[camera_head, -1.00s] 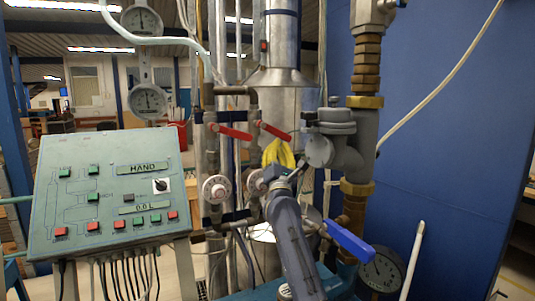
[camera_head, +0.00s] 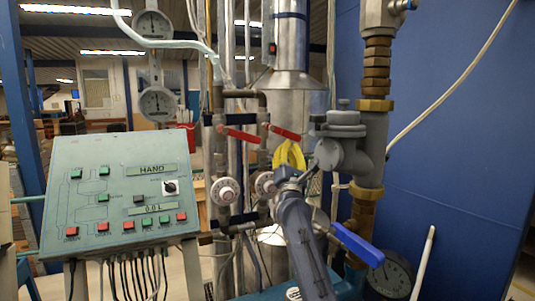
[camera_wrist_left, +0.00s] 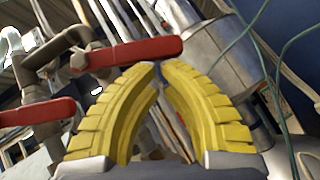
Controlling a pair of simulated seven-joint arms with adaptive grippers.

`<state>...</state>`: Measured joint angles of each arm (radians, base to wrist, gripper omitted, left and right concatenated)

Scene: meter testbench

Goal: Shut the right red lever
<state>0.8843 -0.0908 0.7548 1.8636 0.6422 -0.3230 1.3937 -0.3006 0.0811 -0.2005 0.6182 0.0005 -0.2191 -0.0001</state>
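The right red lever (camera_head: 285,133) sits on its pipe valve, sloping slightly down to the right. The left red lever (camera_head: 240,135) is on the neighbouring pipe. My left gripper (camera_head: 289,143), with yellow fingers, is just below the right lever. In the left wrist view the fingers (camera_wrist_left: 160,66) curve together with their tips almost meeting and nothing held between them. The right lever (camera_wrist_left: 125,54) lies across just past the tips; whether they touch it I cannot tell. The left lever (camera_wrist_left: 38,113) is at the left there. My right gripper is out of view.
A control panel (camera_head: 115,193) stands at the left. Round dials (camera_head: 224,191) sit below the levers. A thick grey pipe (camera_head: 370,150) and a blue lever (camera_head: 357,244) are right of my arm. A silver cylinder (camera_head: 292,95) stands behind the levers.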

